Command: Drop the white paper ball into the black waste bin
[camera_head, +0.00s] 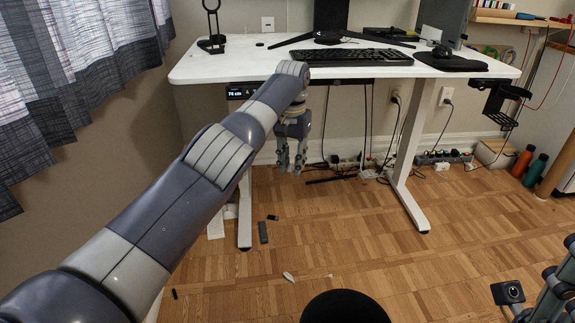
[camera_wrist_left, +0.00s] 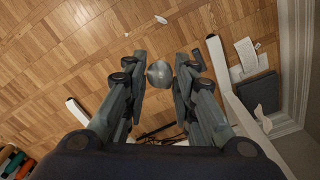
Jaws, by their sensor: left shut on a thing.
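My left gripper (camera_head: 291,160) hangs below the desk's front edge, above the floor, with its fingers pointing down. In the left wrist view its fingers (camera_wrist_left: 160,80) are shut on a small greyish-white ball (camera_wrist_left: 160,72), which looks like the paper ball. The ball is hard to make out in the head view. My right gripper (camera_head: 557,290) is partly in view at the lower right.
The white desk (camera_head: 230,62) carries a keyboard (camera_head: 350,57) and a monitor stand. Its legs (camera_head: 411,160) stand on the parquet. Small scraps (camera_head: 288,276) and a dark strip (camera_head: 263,232) lie on the floor. A rounded black object (camera_head: 345,308) is at the bottom edge.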

